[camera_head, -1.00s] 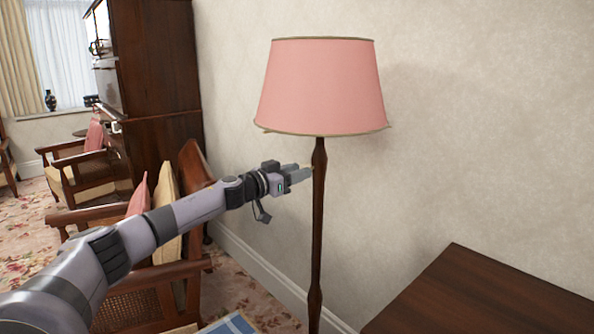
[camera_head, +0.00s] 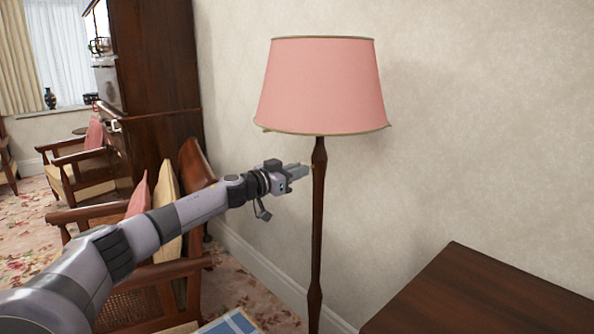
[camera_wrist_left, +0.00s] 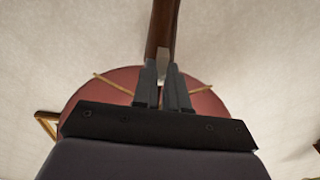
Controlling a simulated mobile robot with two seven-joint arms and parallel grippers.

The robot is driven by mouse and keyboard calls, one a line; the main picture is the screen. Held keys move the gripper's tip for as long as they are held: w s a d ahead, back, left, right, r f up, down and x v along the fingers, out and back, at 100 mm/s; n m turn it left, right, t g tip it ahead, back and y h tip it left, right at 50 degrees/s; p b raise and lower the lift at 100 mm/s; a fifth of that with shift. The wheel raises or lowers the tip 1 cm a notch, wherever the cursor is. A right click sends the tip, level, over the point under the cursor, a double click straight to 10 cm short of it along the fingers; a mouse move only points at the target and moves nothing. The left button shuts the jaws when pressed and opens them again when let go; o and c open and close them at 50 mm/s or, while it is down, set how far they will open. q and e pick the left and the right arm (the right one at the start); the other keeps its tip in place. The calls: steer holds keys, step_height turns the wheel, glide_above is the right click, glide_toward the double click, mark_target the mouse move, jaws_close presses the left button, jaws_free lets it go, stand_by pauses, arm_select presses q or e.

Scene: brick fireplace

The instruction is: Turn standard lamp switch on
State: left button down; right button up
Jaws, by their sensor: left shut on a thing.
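The standard lamp has a pink shade (camera_head: 320,86) and a dark wooden pole (camera_head: 317,230), and it stands upright by the wall. My left gripper (camera_head: 304,170) is at the upper pole, a little below the shade, coming in from the left. In the left wrist view the fingertips (camera_wrist_left: 161,70) meet the pole (camera_wrist_left: 162,25), with the shade (camera_wrist_left: 95,92) behind them. The gripper is shut on a part of the lamp at the pole. The fingers hide which part, and I cannot make out the switch. The lamp shows no clear glow. My right gripper is not in view.
A dark wooden table (camera_head: 490,295) stands at the lower right. A wooden armchair (camera_head: 150,285) with cushions is under and behind my left arm. A tall dark cabinet (camera_head: 158,80) stands further back. The wall (camera_head: 470,130) is close behind the lamp.

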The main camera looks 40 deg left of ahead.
arm_select(q)
steer(key=shift+d+f+m+p, duration=0.1)
steer(key=shift+m+p, duration=0.4)
steer(key=shift+m, duration=3.85)
steer(key=shift+d+f+m+p, duration=0.1)
steer(key=shift+m+p, duration=0.4)
steer(key=shift+m, duration=3.85)
steer(key=c, duration=1.2)
jaws_free()
steer(key=shift+o, duration=0.2)
steer(key=shift+s, duration=0.1)
